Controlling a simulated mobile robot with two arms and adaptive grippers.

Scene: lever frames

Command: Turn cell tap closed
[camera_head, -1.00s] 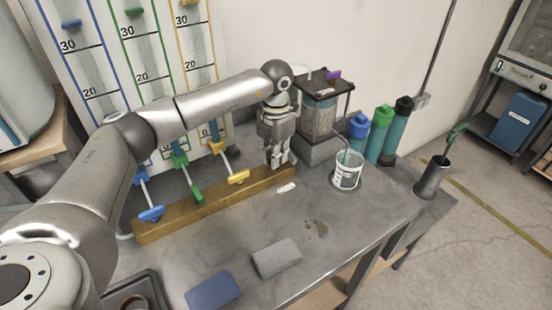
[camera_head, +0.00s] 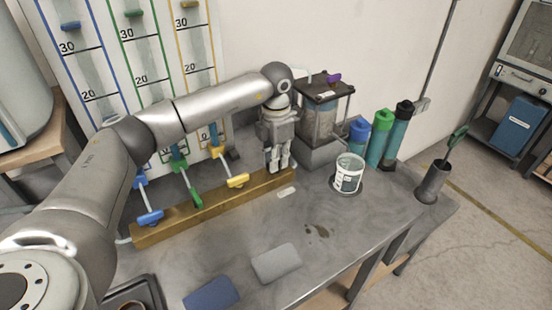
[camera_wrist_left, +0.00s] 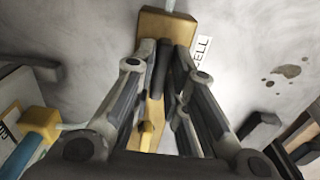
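The brass tap bar (camera_head: 215,203) lies along the table, with blue (camera_head: 150,217), green (camera_head: 192,190) and yellow (camera_head: 238,180) taps. My left gripper (camera_head: 278,164) points down at the bar's right end, by a small white label (camera_head: 286,192). In the left wrist view the label (camera_wrist_left: 203,50) reads "CELL". There a dark tap lever (camera_wrist_left: 162,64) stands between the close-set fingertips (camera_wrist_left: 164,52), which look shut on it. My fingers hide the cell tap in the head view. My right gripper is out of view.
A clear tank with a dark lid (camera_head: 322,115) stands behind the gripper. A white cup (camera_head: 348,174) and several bottles (camera_head: 380,138) stand to its right. Grey (camera_head: 276,263) and blue (camera_head: 211,294) pads lie in front. The table between is free.

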